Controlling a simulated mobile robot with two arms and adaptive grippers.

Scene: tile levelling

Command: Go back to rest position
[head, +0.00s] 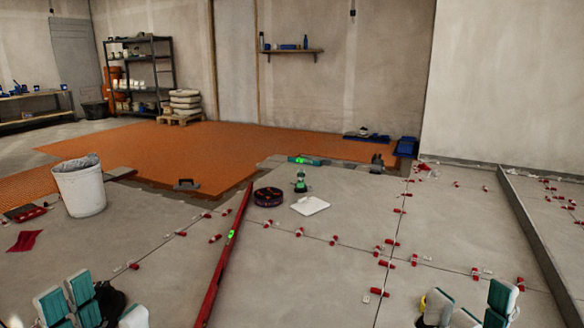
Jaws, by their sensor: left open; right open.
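My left gripper (68,302) is at the bottom left, its teal and pale fingers apart and nothing between them. My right gripper (480,306) is at the bottom right, also open and empty. Both are in front of the grey tiled floor (330,270), apart from the tools. Parts of both grippers are cut off by the lower picture edge.
A long red level (225,255) lies on the tiles between my grippers. Several red levelling clips (383,263) stand along the joints. A white bucket (80,190) stands left. A dark round item (268,197), a green tool (300,182) and a white square (310,205) lie mid-floor.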

